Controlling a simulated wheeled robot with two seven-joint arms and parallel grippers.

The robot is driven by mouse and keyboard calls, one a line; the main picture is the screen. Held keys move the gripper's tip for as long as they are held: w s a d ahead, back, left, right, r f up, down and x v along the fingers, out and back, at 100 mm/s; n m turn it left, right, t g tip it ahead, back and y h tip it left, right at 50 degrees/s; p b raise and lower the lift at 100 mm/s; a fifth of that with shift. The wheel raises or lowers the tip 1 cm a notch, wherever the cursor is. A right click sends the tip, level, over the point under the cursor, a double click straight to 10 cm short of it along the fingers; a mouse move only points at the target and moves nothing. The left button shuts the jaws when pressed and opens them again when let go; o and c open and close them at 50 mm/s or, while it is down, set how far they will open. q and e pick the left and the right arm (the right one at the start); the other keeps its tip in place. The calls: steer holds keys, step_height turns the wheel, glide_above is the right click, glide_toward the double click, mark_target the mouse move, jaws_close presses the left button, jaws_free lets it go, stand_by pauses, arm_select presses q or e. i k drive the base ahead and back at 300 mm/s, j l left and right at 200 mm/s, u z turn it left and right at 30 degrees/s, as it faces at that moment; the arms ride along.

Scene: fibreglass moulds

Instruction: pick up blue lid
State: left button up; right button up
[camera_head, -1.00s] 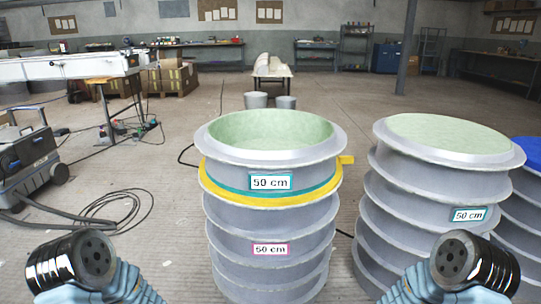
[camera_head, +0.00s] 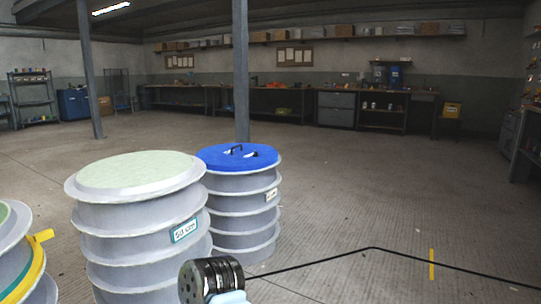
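The blue lid (camera_head: 225,158) is a flat round disc with a black handle on its top. It sits on a grey ribbed round mould (camera_head: 232,208) in the middle of the view. My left gripper is out of view.
A taller-looking grey mould with a pale green top (camera_head: 135,172) stands left of the lid's mould. Part of another mould with a yellow band (camera_head: 36,252) is at the left edge. A black cable (camera_head: 330,256) lies on the floor at right, where there is free room.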

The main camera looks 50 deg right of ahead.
mark_target(238, 157)
steer(key=l+z, duration=0.1)
steer(key=z, duration=1.45)
